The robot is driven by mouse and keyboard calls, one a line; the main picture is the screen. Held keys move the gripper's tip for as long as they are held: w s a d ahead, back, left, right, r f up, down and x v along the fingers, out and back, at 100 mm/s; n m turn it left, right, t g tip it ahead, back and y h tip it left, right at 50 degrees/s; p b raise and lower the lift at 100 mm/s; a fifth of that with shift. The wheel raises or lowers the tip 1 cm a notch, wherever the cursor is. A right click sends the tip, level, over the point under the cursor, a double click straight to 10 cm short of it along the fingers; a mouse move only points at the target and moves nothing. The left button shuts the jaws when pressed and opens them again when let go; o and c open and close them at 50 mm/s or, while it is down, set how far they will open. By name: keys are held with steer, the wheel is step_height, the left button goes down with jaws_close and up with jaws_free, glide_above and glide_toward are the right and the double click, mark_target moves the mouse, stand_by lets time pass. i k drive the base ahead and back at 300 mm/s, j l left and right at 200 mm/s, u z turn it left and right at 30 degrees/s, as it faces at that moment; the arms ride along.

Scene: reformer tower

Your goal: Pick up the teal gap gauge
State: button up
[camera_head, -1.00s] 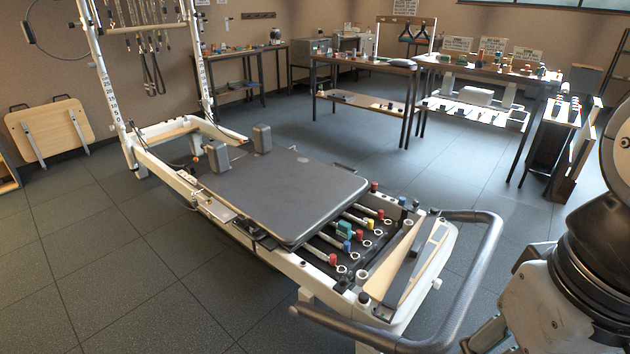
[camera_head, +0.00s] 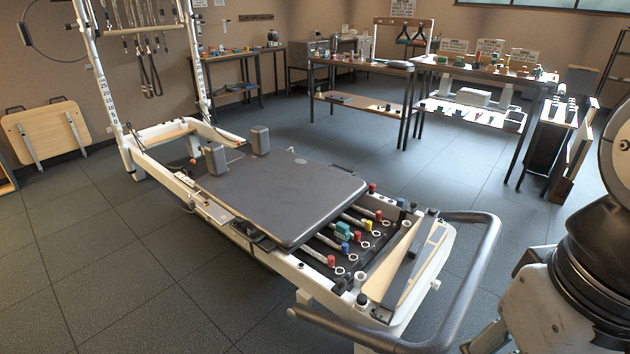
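A small teal block, which looks like the teal gap gauge (camera_head: 343,231), sits among the springs at the near end of the reformer (camera_head: 275,195). Red, blue and yellow spring ends stand close around it. Whether it rests on a spring or between springs I cannot tell. My arm shows at the right edge of the picture, well apart from the teal block. My gripper is outside the picture.
The reformer's dark carriage (camera_head: 280,195) lies just behind the springs. A thick grey curved bar (camera_head: 478,270) wraps the near end, between my arm and the springs. Tables with small items (camera_head: 480,68) stand at the back. The floor to the left is clear.

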mark_target(341, 234)
steer(key=i+j+z, duration=0.1)
steer(key=i+j, duration=0.15)
steer(key=i+j+z, duration=0.15)
steer(key=i+j, duration=0.15)
steer(key=i+j+z, duration=0.1)
steer(key=j, duration=0.3)
steer(key=i+j+z, duration=0.15)
steer(key=i+j, duration=0.2)
steer(key=i+j+z, duration=0.1)
steer(key=j, duration=0.3)
steer(key=i+j+z, duration=0.15)
steer(key=i+j, duration=0.15)
steer(key=j, duration=0.1)
